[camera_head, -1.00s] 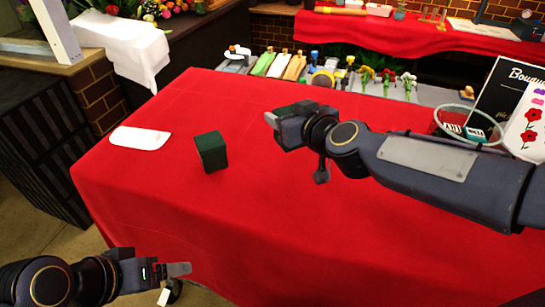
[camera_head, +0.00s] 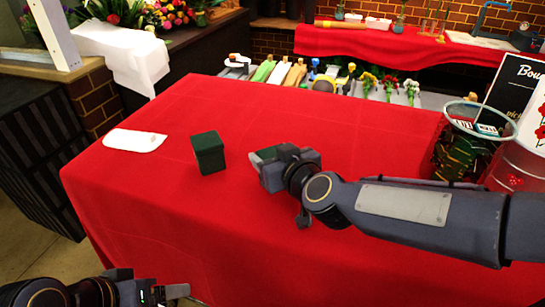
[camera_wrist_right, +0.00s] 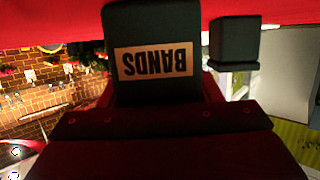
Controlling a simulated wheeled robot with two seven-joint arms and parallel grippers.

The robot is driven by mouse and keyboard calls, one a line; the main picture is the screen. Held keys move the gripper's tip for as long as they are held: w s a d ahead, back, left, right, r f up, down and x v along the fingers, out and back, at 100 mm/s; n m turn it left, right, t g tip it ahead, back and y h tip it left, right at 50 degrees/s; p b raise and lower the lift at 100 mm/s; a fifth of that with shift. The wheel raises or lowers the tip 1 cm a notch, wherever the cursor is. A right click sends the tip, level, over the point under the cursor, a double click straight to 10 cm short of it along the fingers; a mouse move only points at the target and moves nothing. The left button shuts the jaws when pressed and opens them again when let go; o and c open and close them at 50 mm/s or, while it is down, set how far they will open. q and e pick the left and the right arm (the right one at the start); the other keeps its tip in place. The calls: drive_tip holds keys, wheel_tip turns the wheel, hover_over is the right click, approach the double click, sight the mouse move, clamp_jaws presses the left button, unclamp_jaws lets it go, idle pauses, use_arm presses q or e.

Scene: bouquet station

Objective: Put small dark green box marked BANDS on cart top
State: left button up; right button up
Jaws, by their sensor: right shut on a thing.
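The small dark green box marked BANDS (camera_wrist_right: 155,28) fills the middle of the right wrist view, its label upside down. My right gripper (camera_head: 266,162) is shut on it, low over the middle of the red-covered table (camera_head: 215,230); a little dark green shows at its tip in the head view. Another dark green box (camera_head: 208,152) stands on the cloth, left of this gripper and apart from it; it also shows in the right wrist view (camera_wrist_right: 235,40). My left gripper (camera_head: 172,291) is at the bottom left, its jaws unclear. I cannot pick out the cart for sure.
A white rounded card or cloth (camera_head: 134,140) lies at the table's left. At the right stand a dark basket (camera_head: 462,150) and a pale red-flowered container (camera_head: 520,172). Flowers and tools fill a rack (camera_head: 330,82) behind. The table's front middle is clear.

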drive_tip(key=shift+f, duration=0.2)
drive_tip(key=o, duration=1.1)
drive_tip(key=shift+r, duration=0.15)
drive_tip(key=shift+s+d+r, duration=0.1)
drive_tip(key=shift+r, duration=0.1)
drive_tip(key=p+v, duration=0.4)
drive_tip(key=v, duration=0.7)
drive_tip(key=shift+s, duration=0.3)
drive_tip(key=shift+d+p, duration=0.15)
drive_tip(key=shift+p, duration=0.15)
